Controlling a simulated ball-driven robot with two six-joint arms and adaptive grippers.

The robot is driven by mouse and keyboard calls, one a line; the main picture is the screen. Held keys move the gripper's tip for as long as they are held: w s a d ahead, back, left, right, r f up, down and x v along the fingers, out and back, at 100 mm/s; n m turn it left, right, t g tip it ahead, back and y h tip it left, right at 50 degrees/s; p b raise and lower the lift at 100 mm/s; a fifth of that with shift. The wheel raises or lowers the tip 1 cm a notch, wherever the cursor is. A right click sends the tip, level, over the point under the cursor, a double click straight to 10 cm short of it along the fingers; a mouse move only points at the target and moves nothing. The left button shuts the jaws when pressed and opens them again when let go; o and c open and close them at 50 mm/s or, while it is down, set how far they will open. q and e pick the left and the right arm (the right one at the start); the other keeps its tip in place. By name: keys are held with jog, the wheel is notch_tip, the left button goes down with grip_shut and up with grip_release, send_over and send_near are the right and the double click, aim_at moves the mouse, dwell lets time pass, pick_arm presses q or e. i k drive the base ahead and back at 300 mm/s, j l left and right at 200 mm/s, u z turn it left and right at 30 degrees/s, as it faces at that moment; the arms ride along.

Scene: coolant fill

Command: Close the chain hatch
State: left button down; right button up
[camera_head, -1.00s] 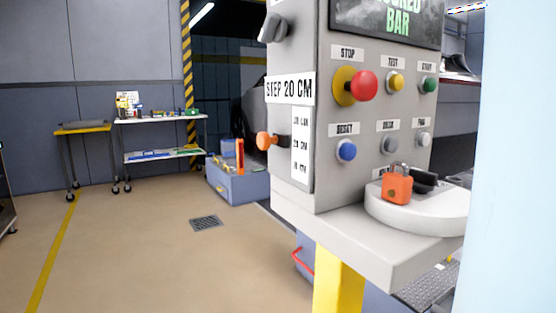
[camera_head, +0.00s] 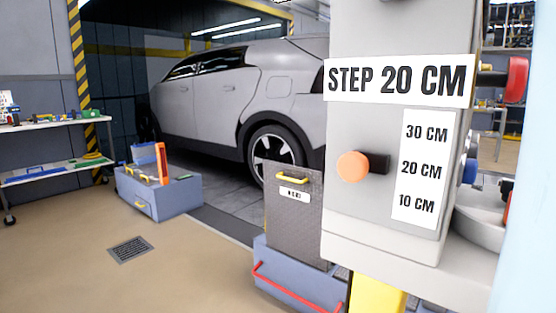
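A dark grey textured panel (camera_head: 296,222) with a yellow handle (camera_head: 292,178) and a small white label stands upright in the camera_head view, left of the control post. I cannot read the label, so I cannot tell for sure that this panel is the chain hatch. It rises behind a blue-grey box (camera_head: 270,268) with a red bar handle along its front. The control post hides the panel's right side. Neither of my grippers is in view.
The control post (camera_head: 375,225) with an orange-knobbed lever (camera_head: 354,167) stands close at right. A blue toolbox (camera_head: 160,197), a shelf cart (camera_head: 50,122) and a silver car (camera_head: 220,95) are behind. The tan floor at left is clear around a drain grate (camera_head: 130,248).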

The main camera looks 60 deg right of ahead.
aim_at(294, 196)
jog(key=i+z, duration=0.8)
jog(key=i+j+z, duration=0.15)
jog(key=z, duration=0.25)
jog(key=i+j+z, duration=0.25)
jog(key=z, duration=0.15)
jog(key=i, duration=0.1)
